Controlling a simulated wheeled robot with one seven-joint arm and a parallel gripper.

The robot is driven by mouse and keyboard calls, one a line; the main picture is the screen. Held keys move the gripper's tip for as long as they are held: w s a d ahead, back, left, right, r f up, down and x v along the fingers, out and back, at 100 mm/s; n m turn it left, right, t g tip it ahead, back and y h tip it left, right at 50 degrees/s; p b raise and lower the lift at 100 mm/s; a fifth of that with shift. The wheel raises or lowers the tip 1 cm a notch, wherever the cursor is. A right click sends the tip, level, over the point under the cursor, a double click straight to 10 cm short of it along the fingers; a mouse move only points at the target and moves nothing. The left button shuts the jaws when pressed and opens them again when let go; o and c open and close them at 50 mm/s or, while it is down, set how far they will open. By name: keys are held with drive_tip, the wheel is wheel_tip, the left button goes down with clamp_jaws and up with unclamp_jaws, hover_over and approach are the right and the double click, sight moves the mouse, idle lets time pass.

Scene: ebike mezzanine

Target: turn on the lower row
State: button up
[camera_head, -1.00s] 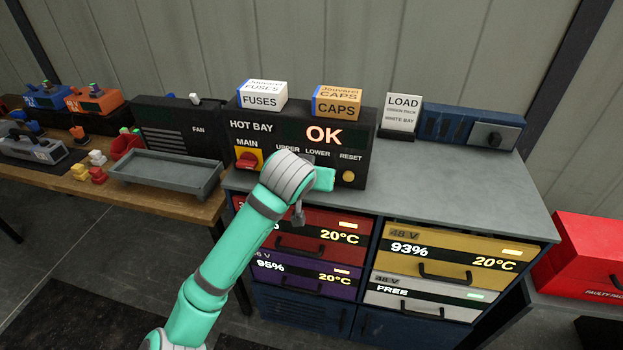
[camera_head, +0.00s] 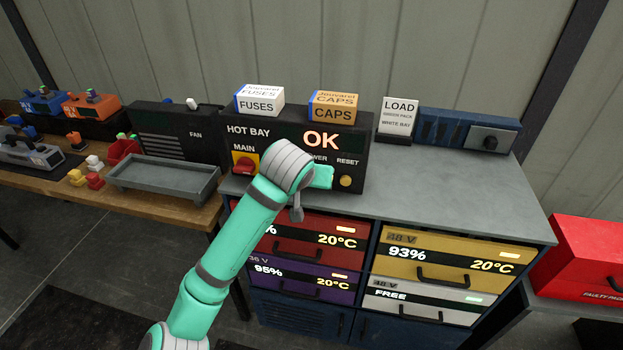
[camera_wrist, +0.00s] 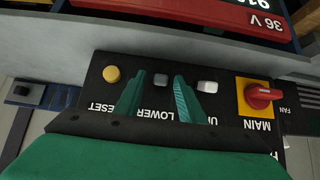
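The black HOT BAY panel (camera_head: 250,130) stands on the grey cabinet top and its display reads OK. In the wrist view, which shows the panel upside down, the small grey LOWER switch (camera_wrist: 160,81) lies between the two green fingers of my gripper (camera_wrist: 159,76). The fingers are apart, one on each side of it; I cannot tell whether they touch it. The paler UPPER switch (camera_wrist: 207,86) is outside the fingers, to the right. In the head view my arm hides both switches and the UPPER label, and partly covers the LOWER label.
The yellow RESET button (camera_wrist: 111,74) is close beside one finger. The red MAIN knob (camera_wrist: 264,95) is farther off, past the UPPER switch. FUSES (camera_head: 259,102) and CAPS (camera_head: 333,107) boxes sit on the panel.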

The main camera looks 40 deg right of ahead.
drive_tip(key=v, duration=1.1)
drive_tip(key=shift+w, duration=0.1)
